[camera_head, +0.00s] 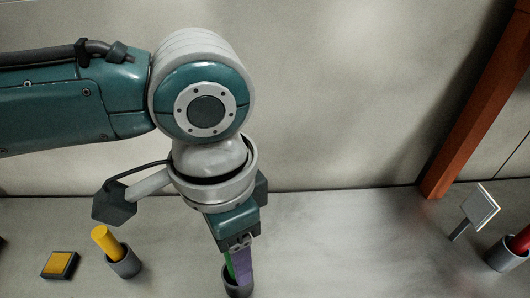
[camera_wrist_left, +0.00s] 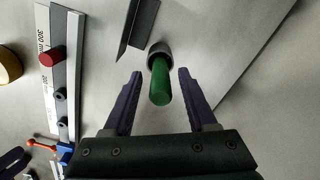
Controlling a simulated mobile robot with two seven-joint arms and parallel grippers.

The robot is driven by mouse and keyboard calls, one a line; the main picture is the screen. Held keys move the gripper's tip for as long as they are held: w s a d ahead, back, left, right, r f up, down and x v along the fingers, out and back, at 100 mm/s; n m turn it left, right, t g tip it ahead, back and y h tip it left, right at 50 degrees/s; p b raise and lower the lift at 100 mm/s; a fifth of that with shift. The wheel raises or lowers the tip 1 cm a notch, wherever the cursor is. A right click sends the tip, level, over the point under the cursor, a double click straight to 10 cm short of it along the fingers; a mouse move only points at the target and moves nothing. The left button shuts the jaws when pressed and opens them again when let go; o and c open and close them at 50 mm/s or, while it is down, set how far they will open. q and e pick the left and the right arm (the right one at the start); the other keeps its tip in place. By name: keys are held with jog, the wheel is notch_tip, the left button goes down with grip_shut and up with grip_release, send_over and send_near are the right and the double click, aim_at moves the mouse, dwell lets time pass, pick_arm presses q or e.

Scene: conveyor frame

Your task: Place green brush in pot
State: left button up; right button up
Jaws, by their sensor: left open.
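The green brush (camera_wrist_left: 161,82) stands in a round dark grey pot (camera_wrist_left: 156,48) in the left wrist view, its free end towards the camera. In the head view a green strip of the brush (camera_head: 229,267) shows beside a purple finger, above the pot (camera_head: 238,292) at the bottom edge. My left gripper (camera_wrist_left: 155,75) is open, with one purple finger on each side of the brush and a visible gap at both sides. In the head view my left gripper (camera_head: 240,268) points down over the pot.
A yellow brush (camera_head: 104,241) leans in a grey pot (camera_head: 123,264) at left, beside a yellow-topped block (camera_head: 59,265). A red brush (camera_head: 521,240) stands in another pot (camera_head: 503,258) at right, near a tilted plate (camera_head: 480,208). The surface between is clear. An orange post (camera_head: 480,105) stands behind.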

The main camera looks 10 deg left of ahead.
pick_arm(q)
notch_tip(320, 180, up, 12)
jog(key=shift+r+p, duration=0.1)
jog(key=shift+p, duration=0.95)
jog(key=s+d+f+n+t+h, duration=0.1)
jog(key=s+d+f+t+h, duration=0.15)
jog(key=s+d+h, duration=0.2)
jog(key=s+a+f+n+y, duration=0.2)
jog(key=s+a+n, duration=0.1)
jog(key=a, duration=0.4)
jog(key=s+a+f+n+t+y, duration=0.1)
jog(key=s+a+n+y, duration=0.1)
jog(key=a, duration=0.4)
jog(key=s+n, duration=0.1)
jog(key=s, duration=0.1)
jog(key=shift+s+a+f, duration=0.3)
jog(key=shift+a+f, duration=0.05)
jog(key=shift+a, duration=0.05)
